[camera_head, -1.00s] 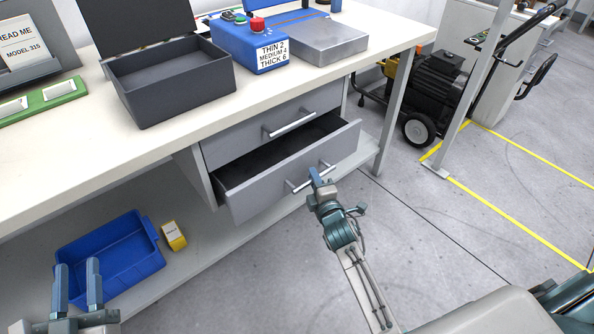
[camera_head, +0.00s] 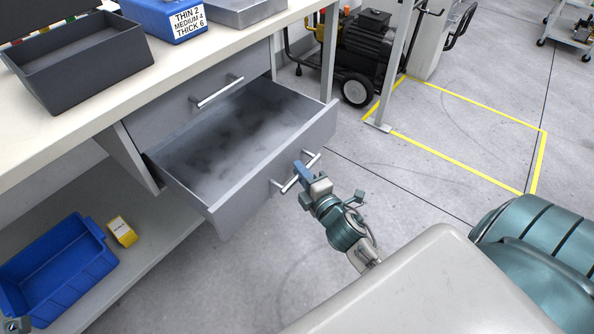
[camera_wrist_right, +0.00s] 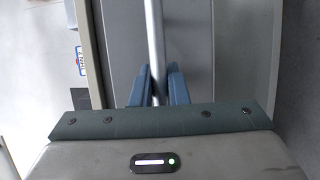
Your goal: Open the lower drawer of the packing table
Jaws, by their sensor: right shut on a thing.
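The lower drawer (camera_head: 270,165) of the packing table (camera_head: 75,150) stands well out from the table, and its inside shows grey and empty. Its bar handle (camera_head: 283,188) is on the front face. My right gripper (camera_head: 300,172) is shut on this handle. In the right wrist view the handle bar (camera_wrist_right: 154,45) runs between the two blue fingers (camera_wrist_right: 158,88). The upper drawer (camera_head: 195,100) above it is closed, with its own bar handle (camera_head: 218,92). Only a small part of my left gripper (camera_head: 17,325) shows at the bottom left corner, and its fingers are not clear.
A blue bin (camera_head: 60,270) and a yellow box (camera_head: 121,231) are on the lower shelf. A wheeled black machine (camera_head: 365,50) stands behind. The floor at right is open.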

